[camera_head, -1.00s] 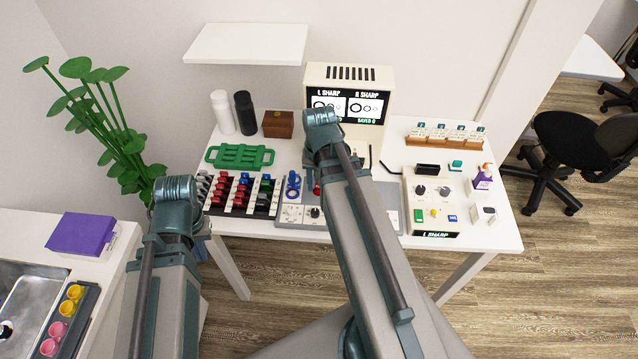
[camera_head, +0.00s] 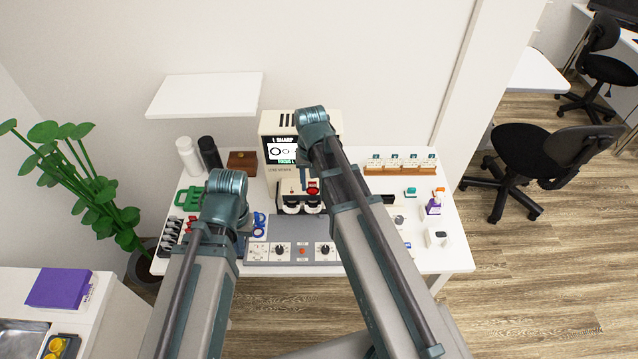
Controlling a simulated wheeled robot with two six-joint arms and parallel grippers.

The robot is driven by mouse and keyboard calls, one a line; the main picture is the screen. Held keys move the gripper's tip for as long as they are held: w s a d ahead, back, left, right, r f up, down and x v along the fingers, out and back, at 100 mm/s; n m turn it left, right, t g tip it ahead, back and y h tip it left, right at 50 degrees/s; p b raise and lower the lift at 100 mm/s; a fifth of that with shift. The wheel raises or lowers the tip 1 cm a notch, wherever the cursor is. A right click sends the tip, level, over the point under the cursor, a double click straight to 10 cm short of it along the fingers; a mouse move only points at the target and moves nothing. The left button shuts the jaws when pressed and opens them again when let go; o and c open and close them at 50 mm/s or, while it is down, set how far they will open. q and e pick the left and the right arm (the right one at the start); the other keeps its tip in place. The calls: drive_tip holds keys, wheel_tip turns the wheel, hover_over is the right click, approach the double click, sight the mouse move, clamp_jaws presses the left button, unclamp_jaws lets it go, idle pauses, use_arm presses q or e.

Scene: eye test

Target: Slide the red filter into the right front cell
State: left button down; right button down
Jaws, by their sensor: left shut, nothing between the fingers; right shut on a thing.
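The red filter (camera_head: 312,188) is small and stands above the right white round part of the cream viewer (camera_head: 278,201). My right gripper (camera_head: 305,182) is largely hidden behind my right arm and is shut on the red filter. The right front cell seems to be at the right round part (camera_head: 314,207), directly below the filter. I cannot tell whether the filter touches it. My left gripper (camera_head: 244,222) is mostly hidden by my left arm, shut and empty, left of the viewer near blue rings (camera_head: 259,222).
A grey panel with knobs (camera_head: 302,254) lies in front of the viewer. A screen box (camera_head: 268,122) stands behind it. A rack of filters (camera_head: 172,232) and a green tray (camera_head: 188,197) are at left. A wooden lens rack (camera_head: 400,170) stands at back right.

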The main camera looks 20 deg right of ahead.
sight(313, 194)
drive_tip(key=shift+f, duration=0.1)
drive_tip(key=shift+f+b, duration=2.4)
drive_tip(key=shift+b, duration=0.1)
drive_tip(key=shift+f, duration=0.25)
drive_tip(key=shift+f+b, duration=1.3)
drive_tip(key=shift+b, duration=0.25)
drive_tip(key=shift+c, duration=1.6)
unclamp_jaws()
drive_tip(key=shift+r, duration=0.15)
